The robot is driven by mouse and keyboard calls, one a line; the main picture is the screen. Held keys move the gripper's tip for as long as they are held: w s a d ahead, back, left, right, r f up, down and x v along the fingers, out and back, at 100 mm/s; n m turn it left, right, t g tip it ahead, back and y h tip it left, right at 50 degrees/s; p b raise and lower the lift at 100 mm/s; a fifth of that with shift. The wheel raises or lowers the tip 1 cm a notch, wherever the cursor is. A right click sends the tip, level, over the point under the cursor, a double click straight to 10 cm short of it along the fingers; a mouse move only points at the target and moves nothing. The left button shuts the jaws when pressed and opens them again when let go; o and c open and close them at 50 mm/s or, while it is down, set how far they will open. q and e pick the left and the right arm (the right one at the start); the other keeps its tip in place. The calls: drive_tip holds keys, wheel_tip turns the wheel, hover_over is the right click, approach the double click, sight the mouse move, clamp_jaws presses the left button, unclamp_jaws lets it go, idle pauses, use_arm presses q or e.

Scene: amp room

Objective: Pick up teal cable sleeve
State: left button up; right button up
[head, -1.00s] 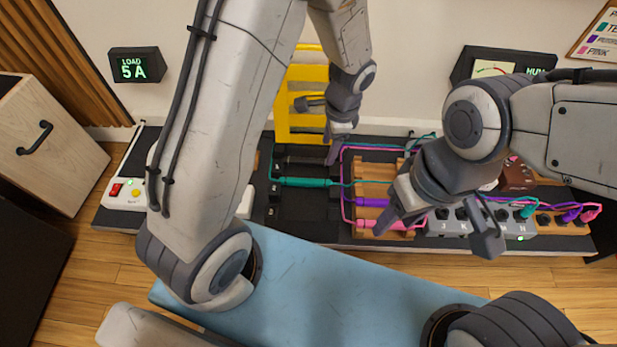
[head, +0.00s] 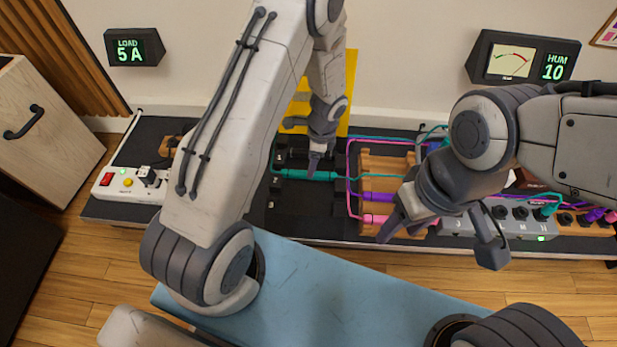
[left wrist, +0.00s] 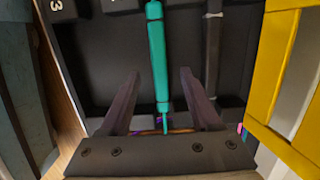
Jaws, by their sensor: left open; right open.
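The teal cable sleeve (head: 326,176) lies across the dark tray in the head view, left of the wooden rack, with a thin teal cable at its ends. My left gripper (head: 304,143) is open, one finger overlapping the sleeve in the picture. In the left wrist view, the sleeve (left wrist: 156,45) runs lengthwise between the spread fingers of my left gripper (left wrist: 158,76), with visible gaps on both sides. I see no finger closed on it. My right gripper (head: 440,245) is open and empty, in front of the wooden rack and grey socket box.
The wooden rack (head: 378,164) carries a purple sleeve (head: 377,197) and a pink sleeve (head: 376,219). A yellow frame (head: 350,75) stands behind the tray. The grey socket box (head: 458,227) with plugs is at right. A white switch box (head: 118,190) is at left.

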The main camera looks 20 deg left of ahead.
use_arm(q)
drive_tip(key=f+b, duration=0.3)
drive_tip(key=f, duration=0.1)
drive_tip(key=shift+s+a+f, duration=0.1)
drive_tip(key=shift+s+a, duration=0.05)
drive_tip(key=shift+a, duration=0.15)
clamp_jaws()
